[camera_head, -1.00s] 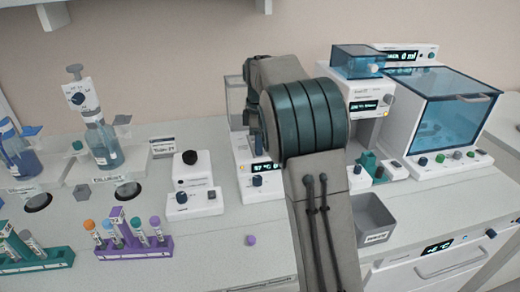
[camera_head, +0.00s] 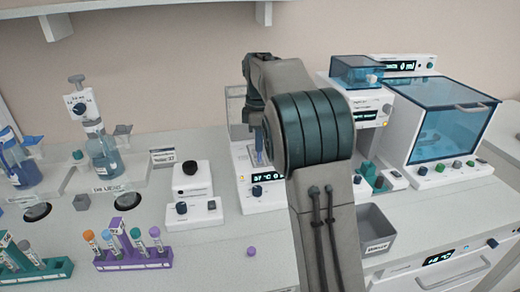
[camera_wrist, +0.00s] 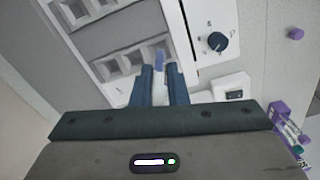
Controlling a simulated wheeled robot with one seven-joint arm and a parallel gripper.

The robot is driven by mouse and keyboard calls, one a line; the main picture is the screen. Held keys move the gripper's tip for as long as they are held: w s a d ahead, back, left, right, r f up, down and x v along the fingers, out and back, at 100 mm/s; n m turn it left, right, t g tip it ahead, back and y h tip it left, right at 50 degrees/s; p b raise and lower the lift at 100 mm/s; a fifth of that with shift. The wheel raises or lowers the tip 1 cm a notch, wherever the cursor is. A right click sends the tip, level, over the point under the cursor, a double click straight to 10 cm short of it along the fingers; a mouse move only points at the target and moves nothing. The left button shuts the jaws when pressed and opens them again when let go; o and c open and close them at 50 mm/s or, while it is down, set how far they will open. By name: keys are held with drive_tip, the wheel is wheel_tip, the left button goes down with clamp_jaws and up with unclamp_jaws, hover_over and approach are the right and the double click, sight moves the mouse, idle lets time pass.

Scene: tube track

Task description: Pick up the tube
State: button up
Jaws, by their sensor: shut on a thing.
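A tube with a blue upper part (camera_wrist: 160,56) shows between the fingertips of my gripper (camera_wrist: 161,75) in the wrist view. My gripper is shut on it, over the grey block with square wells (camera_wrist: 120,38) of the heating device. I cannot tell whether the tube's lower end is still in a well. In the head view, my arm hides much of this spot; the device (camera_head: 265,192) with a lit temperature display shows beside the arm.
A purple rack (camera_head: 133,262) and a teal rack (camera_head: 40,272) with tubes stand at the front left. A grey bin (camera_head: 375,230) is right of my arm. A blue-lidded machine (camera_head: 450,130) stands at the right. A purple cap (camera_head: 251,251) lies on the bench.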

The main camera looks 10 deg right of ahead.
drive_tip(key=s+d+r+b, duration=0.1)
drive_tip(key=s+d+r, duration=0.6)
drive_tip(key=s, duration=0.1)
drive_tip(key=shift+s+d, duration=0.35)
drive_tip(key=shift+d, duration=0.05)
drive_tip(key=shift+r, duration=0.1)
